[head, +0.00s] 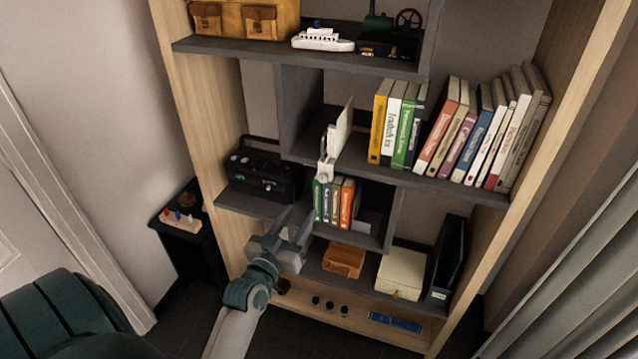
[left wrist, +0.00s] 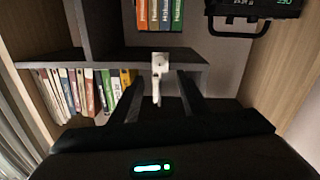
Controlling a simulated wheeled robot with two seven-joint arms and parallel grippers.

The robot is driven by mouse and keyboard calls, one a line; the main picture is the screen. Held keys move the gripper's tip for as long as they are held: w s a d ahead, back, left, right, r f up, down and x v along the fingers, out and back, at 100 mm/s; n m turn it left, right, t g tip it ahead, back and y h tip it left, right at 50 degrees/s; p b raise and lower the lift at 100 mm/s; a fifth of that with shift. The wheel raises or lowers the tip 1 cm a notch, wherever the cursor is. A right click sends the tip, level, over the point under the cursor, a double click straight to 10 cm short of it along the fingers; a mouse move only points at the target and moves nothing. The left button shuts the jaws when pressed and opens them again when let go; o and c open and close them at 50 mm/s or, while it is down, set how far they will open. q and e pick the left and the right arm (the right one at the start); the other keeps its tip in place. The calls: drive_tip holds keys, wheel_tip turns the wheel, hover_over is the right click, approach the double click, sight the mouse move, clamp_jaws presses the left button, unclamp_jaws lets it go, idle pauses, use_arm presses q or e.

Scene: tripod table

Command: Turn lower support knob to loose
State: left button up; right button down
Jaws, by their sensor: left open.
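A white support fitting (head: 327,158) sits at the front edge of the middle shelf, below a raised white panel (head: 343,124). In the left wrist view the white fitting (left wrist: 160,64) shows a small round knob-like end and a narrow white arm, lying between my fingers in the picture. Which part is the lower knob, and how it is turned, I cannot tell. My left gripper (head: 297,221) is open and empty, below and left of the fitting and apart from it in the head view. Its fingers also show in the left wrist view (left wrist: 158,98). My right gripper is out of view.
A black radio (head: 264,176) stands left of the fitting. Small books (head: 334,202) stand just below it, and a longer row of books (head: 460,135) is at right. A brown box (head: 343,260) and a cream box (head: 401,273) sit on the lower shelf.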

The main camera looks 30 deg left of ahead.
sight(322, 180)
use_arm(q)
drive_tip(key=w+p, duration=0.1)
drive_tip(key=w, duration=0.3)
drive_tip(key=w+a+p, duration=0.1)
drive_tip(key=w, duration=0.3)
drive_tip(key=w+a+p, duration=0.1)
drive_tip(key=w, duration=0.3)
drive_tip(key=shift+w+a, duration=0.1)
drive_tip(key=shift+a, duration=0.05)
drive_tip(key=shift+w+a, duration=0.1)
drive_tip(key=shift+w, duration=0.3)
drive_tip(key=c, duration=1.1)
